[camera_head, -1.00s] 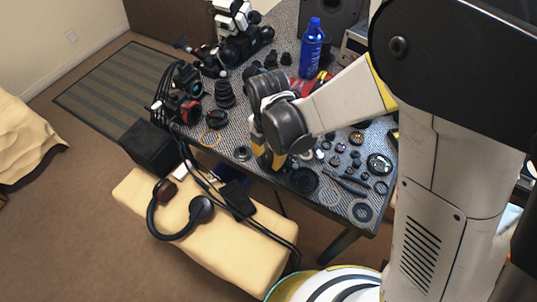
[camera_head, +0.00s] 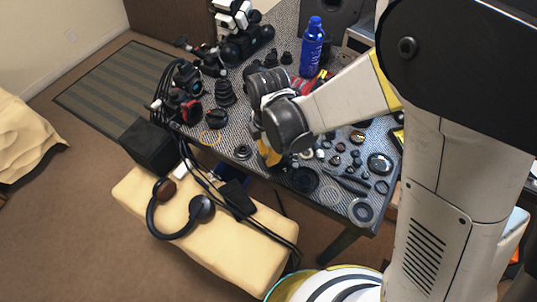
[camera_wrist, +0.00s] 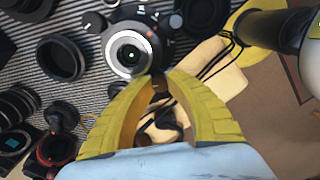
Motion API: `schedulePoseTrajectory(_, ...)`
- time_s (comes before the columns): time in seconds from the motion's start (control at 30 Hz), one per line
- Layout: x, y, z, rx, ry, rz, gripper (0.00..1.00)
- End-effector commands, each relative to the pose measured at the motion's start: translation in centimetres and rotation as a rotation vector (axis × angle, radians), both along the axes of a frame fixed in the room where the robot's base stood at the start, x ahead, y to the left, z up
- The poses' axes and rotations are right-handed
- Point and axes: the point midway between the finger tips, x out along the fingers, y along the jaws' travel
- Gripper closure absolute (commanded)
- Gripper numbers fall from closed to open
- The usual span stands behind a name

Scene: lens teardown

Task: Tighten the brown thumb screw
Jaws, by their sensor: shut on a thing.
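My gripper (camera_wrist: 160,76) reaches in from the bottom of the wrist view with its two yellow fingers closed together at the tips. A small dark brown piece, which looks like the brown thumb screw (camera_wrist: 159,86), shows between the fingertips. It sits at the near edge of a lens part (camera_wrist: 128,54) with a silvery ring and dark centre; whether it touches that part is unclear. In the head view my gripper (camera_head: 268,155) points down at the table's front edge, and my wrist hides the screw.
The patterned table (camera_head: 335,204) holds many lens rings and small parts, with a blue bottle (camera_head: 312,45) behind. Cameras and cables stand left of my gripper. A cream bench (camera_head: 235,240) with headphones (camera_head: 190,208) is below the front edge.

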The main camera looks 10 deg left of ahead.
Motion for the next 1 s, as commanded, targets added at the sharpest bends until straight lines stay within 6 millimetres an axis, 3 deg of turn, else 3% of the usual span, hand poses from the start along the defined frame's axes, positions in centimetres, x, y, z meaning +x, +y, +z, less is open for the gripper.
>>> schedulePoseTrajectory(0.27,0.0,0.0,0.0,0.001,-0.001,-0.008,1.00)
schedulePoseTrajectory(0.3,0.0,0.0,0.0,0.001,-0.001,-0.008,0.77)
schedulePoseTrajectory(0.37,0.0,0.0,0.0,0.001,-0.001,-0.008,0.58)
schedulePoseTrajectory(0.77,0.0,0.0,0.7,0.000,0.000,-0.007,0.57)
schedulePoseTrajectory(1.0,-0.1,-0.1,5.4,0.000,0.000,-0.007,0.57)
